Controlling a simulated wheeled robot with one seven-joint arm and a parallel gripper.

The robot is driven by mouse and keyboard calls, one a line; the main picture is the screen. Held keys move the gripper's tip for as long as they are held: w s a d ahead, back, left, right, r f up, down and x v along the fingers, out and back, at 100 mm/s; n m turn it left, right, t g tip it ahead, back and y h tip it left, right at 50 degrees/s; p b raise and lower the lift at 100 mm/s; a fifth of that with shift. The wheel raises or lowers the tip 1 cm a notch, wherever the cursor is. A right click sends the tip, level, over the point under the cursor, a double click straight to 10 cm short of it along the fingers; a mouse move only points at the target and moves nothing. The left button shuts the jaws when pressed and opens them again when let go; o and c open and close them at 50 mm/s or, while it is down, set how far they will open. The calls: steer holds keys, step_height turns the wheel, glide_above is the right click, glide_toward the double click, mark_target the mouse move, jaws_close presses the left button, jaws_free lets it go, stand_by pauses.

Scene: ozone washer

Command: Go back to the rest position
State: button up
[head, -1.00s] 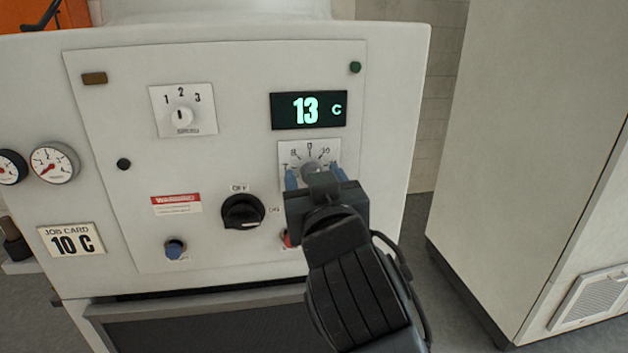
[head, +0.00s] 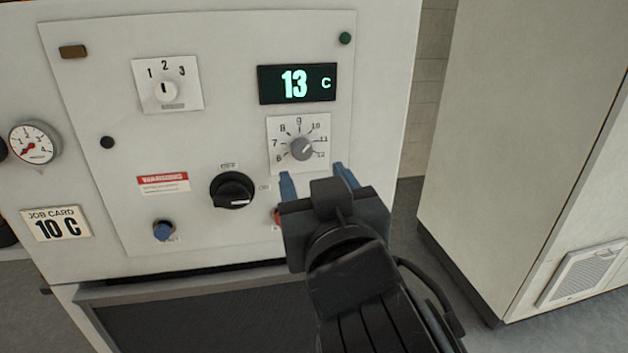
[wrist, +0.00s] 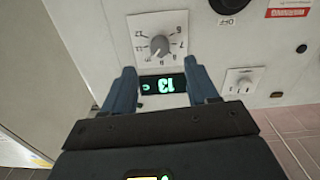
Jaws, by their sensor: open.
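My gripper (head: 318,180) is open and empty in front of the washer's control panel (head: 110,185). Its two blue fingers stand apart, below the grey temperature knob (head: 302,148) in the head view. The knob sits on a white plate with a scale of about 6 to 12, and its pointer is turned to the right side. In the wrist view the knob (wrist: 160,46) shows upside down, beyond the fingers (wrist: 163,88) and clear of them. The job card (head: 56,224) reads 10 C.
A black OFF switch (head: 233,190), a blue button (head: 163,230) and a partly hidden red button (head: 277,215) lie left of my gripper. A 1-2-3 selector (head: 166,91) is at upper left. A tall pale cabinet (head: 520,150) stands to the right, with floor between.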

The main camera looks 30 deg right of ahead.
steer(key=s+f+n+g+y, duration=0.1)
steer(key=s+f+n+y, duration=0.15)
steer(key=s+f, duration=0.45)
steer(key=s+f+n+y, duration=0.2)
steer(key=s+f+y, duration=0.15)
steer(key=f, duration=0.55)
steer(key=s+d+f+m, duration=0.1)
steer(key=s, duration=1)
steer(key=s+d+f+m+g, duration=0.1)
steer(key=s+f, duration=0.1)
steer(key=s, duration=0.9)
steer(key=shift+s+d+f, duration=0.2)
steer(key=shift+d+f, duration=0.05)
